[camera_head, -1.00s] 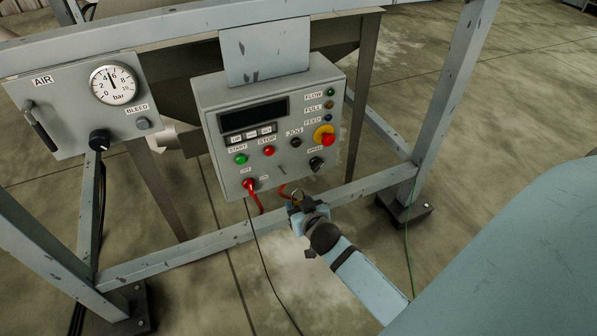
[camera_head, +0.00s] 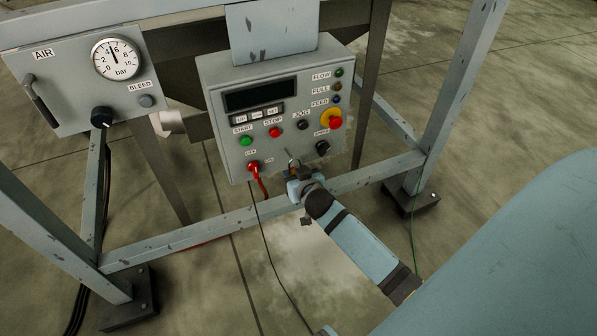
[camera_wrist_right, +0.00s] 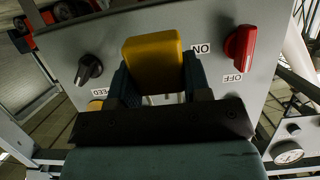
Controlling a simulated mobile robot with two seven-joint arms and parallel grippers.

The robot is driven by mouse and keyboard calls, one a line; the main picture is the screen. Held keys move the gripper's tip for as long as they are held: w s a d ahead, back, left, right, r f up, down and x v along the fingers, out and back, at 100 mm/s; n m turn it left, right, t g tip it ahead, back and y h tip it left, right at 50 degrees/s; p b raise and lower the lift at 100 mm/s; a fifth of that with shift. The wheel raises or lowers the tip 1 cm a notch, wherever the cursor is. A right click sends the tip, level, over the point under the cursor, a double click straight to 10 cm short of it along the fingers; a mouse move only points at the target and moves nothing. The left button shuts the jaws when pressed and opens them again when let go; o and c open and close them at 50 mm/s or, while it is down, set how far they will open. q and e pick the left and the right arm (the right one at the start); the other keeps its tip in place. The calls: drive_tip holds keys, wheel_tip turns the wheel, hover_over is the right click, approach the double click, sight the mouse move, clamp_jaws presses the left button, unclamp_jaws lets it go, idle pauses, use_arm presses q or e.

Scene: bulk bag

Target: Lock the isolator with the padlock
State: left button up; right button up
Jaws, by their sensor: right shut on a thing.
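The isolator is a red rotary handle (camera_head: 253,166) at the lower left of the grey control box (camera_head: 232,133), with OFF and ON labels beside it. In the right wrist view the red handle (camera_wrist_right: 240,43) lies roughly in line with the OFF label. My right gripper (camera_head: 296,176) is shut on the padlock, whose yellow body (camera_wrist_right: 153,62) shows between its fingers. The thin shackle (camera_head: 293,163) stands up in front of the box's lower edge, right of the isolator and apart from it. My left gripper is not in view.
START, STOP and JOG buttons, a dark SPEED knob (camera_head: 322,147) and a yellow-ringed red button (camera_head: 335,122) crowd the box face. A frame rail (camera_head: 200,232) runs below. The AIR panel (camera_head: 65,97) stands left.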

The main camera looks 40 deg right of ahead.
sight(286, 162)
drive_tip(key=shift+w+d, duration=0.15)
drive_tip(key=shift+w, duration=0.4)
drive_tip(key=b+x, duration=0.1)
drive_tip(key=x, duration=0.2)
drive_tip(key=shift+w+r+b, duration=0.15)
drive_tip(key=shift+b, duration=0.25)
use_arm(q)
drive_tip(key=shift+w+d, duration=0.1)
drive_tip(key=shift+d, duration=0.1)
use_arm(e)
drive_tip(key=shift+w, duration=0.15)
drive_tip(key=shift+f, duration=0.2)
drive_tip(key=o, duration=1)
drive_tip(key=shift+o, duration=0.2)
